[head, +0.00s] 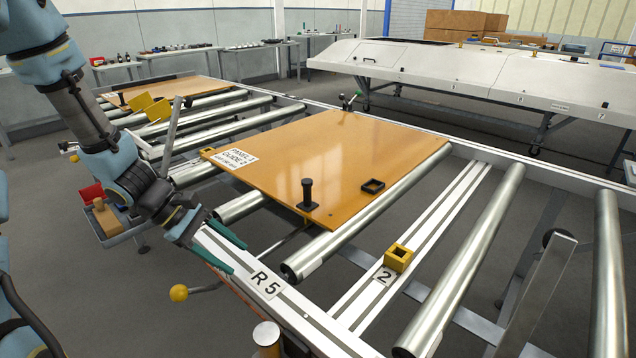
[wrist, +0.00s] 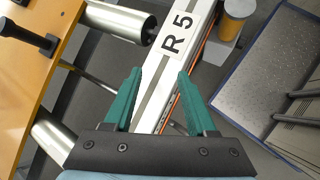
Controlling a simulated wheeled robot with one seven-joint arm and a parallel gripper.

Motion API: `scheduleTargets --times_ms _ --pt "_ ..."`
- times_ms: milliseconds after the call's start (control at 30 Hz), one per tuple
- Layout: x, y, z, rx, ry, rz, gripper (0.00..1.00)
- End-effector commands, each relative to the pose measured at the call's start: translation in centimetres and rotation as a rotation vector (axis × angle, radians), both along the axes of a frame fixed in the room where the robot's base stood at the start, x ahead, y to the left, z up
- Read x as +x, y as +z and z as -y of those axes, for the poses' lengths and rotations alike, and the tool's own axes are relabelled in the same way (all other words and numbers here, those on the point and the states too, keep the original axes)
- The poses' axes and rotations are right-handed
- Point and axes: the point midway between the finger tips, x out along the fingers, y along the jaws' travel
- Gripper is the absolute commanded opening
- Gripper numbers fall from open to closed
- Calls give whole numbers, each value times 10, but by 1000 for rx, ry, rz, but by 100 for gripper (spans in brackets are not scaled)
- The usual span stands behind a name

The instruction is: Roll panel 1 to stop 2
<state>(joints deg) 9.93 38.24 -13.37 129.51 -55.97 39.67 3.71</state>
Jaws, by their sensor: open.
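Panel 1 (head: 285,155) is an orange board with a white label, "PANEL 1 GUIDE 2" (head: 236,158), lying flat on the rollers. A black knob post (head: 308,196) stands near its front corner, and a black square fitting (head: 373,186) sits near its right edge. In the wrist view the panel (wrist: 45,75) and post (wrist: 28,32) are at the left. Stop 2, a yellow block with a square opening (head: 397,260), sits on a crossbar right of the panel, beside a "2" label (head: 384,276). My gripper (head: 239,250), with green fingers, is open and empty by the front rail, left of the "R 5" label (wrist: 177,35).
Bare rollers (head: 465,265) lie right of the stop. Another orange panel (head: 165,90) lies at the far left. A red bin and grey tray (head: 112,222) are left.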

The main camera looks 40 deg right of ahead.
Motion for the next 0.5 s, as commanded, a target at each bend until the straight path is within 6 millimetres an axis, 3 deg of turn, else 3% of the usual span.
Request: scheduleTargets --times_ms 133,300,500 --pt "4 21 64 -229 222 -301 56" --pt "33 21 129 -457 474 -555 56" --pt "66 16 160 -611 670 -691 56"
